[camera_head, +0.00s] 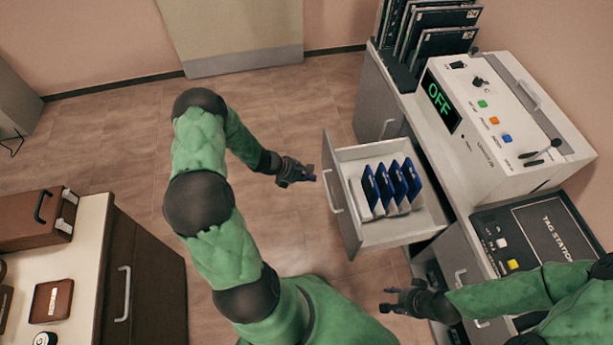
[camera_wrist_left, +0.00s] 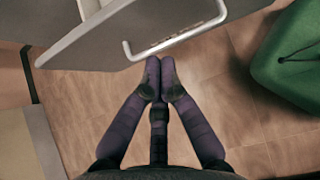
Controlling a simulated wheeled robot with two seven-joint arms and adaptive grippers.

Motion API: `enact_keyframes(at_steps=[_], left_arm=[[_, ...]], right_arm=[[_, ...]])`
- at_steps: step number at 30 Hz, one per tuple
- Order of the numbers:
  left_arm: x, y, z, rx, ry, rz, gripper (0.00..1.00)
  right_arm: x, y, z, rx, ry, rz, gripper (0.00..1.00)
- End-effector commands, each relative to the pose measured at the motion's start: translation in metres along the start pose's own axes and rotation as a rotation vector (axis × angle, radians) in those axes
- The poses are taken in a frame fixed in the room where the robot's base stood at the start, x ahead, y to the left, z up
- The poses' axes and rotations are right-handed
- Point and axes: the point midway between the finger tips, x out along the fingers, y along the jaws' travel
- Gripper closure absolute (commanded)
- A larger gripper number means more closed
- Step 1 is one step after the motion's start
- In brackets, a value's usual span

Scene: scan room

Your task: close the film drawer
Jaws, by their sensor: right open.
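The film drawer (camera_head: 385,235) is pulled out from the cabinet under the counter. Several blue-faced films (camera_head: 390,186) stand in it in a row. Its front has a pale bar handle (camera_head: 332,192). The handle also shows in the left wrist view (camera_wrist_left: 178,42). My left gripper (camera_head: 308,173) is just left of the drawer front, near the handle's upper end. Its fingertips meet in the left wrist view (camera_wrist_left: 160,68), with nothing seen between them. I cannot tell whether they touch the drawer front. My right gripper (camera_head: 388,301) is open and empty, below the drawer in the picture.
A white console (camera_head: 515,125) reading OFF and a dark tag station panel (camera_head: 535,235) are on the right counter. Dark film holders (camera_head: 440,45) stand at its far end. A brown cabinet (camera_head: 150,270) stands at lower left. Open floor (camera_head: 280,110) lies left of the drawer.

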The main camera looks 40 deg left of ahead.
Motion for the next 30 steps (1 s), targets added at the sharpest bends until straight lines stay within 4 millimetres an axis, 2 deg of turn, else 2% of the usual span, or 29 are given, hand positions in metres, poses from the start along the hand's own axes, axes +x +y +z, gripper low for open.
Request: enact_keyframes(at_steps=[1,8,12,18,30], left_arm=[[0.013,-0.001,-0.002,0.003,0.000,-0.003,1.00],[0.055,-0.002,-0.002,0.002,0.001,-0.004,1.00],[0.068,-0.001,0.015,0.005,0.001,-0.002,1.00],[0.078,0.000,0.026,0.004,0.001,-0.001,1.00],[0.080,0.000,0.028,0.003,0.002,-0.001,1.00]], right_arm=[[0.005,0.002,0.000,0.000,0.000,0.000,0.56],[0.016,0.006,-0.001,0.000,0.000,0.000,0.56],[0.019,0.007,-0.001,0.000,0.000,0.000,0.56],[0.021,0.008,-0.001,0.000,0.000,0.000,0.56],[0.021,0.008,-0.001,0.000,0.000,0.000,0.56]])
